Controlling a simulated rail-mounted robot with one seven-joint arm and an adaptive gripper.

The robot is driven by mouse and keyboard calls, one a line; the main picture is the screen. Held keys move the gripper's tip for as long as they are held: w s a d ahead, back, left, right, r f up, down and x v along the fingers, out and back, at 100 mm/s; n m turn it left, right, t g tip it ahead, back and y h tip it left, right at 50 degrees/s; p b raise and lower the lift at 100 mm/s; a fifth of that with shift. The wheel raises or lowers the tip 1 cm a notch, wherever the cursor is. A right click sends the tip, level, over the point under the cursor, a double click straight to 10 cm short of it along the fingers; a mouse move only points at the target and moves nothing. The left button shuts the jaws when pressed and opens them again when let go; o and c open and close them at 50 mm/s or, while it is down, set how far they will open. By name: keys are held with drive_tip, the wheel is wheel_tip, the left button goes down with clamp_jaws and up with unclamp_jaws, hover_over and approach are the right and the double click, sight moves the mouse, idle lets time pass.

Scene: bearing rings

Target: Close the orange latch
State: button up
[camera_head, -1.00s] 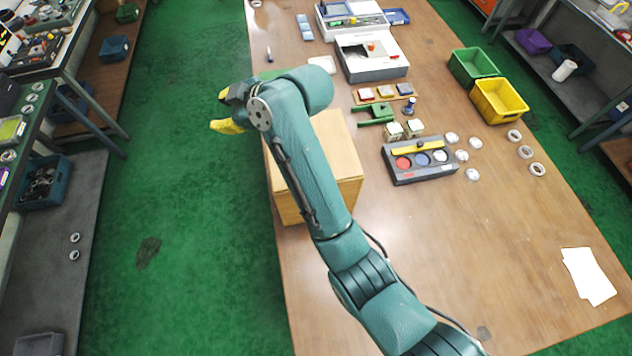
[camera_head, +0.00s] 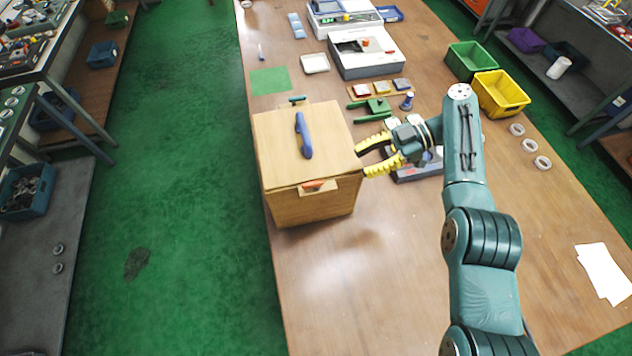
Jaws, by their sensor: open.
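The orange latch (camera_head: 313,185) is on the front face of a wooden box (camera_head: 310,207), just below the lid's front edge. It looks small, and I cannot tell its exact position. The lid (camera_head: 275,145) lies on the box and carries a blue handle (camera_head: 304,136). A dark teal latch (camera_head: 297,99) shows at the box's far side. My gripper (camera_head: 367,159) is open and empty, its yellow fingers pointing left at the box's right side. It is right of and behind the orange latch. I cannot tell whether the fingertips touch the box.
A dark tray (camera_head: 415,176) is partly hidden under my gripper. A green clamp-like piece (camera_head: 372,108), green bin (camera_head: 470,62) and yellow bin (camera_head: 502,95) stand farther back. The table in front of the box is clear. Paper sheets (camera_head: 602,272) lie at the right.

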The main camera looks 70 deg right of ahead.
sight(315, 182)
drive_tip(key=b+x, duration=0.8)
drive_tip(key=b, duration=0.1)
drive_tip(key=f+b+x, duration=0.1)
drive_tip(key=b+x, duration=0.3)
drive_tip(key=shift+s+d, duration=0.15)
drive_tip(key=shift+w+b, duration=0.3)
drive_tip(key=shift+b, duration=0.25)
drive_tip(key=shift+w+a+r, duration=0.2)
drive_tip(key=shift+w+a, duration=0.05)
drive_tip(key=shift+a, duration=0.1)
clamp_jaws()
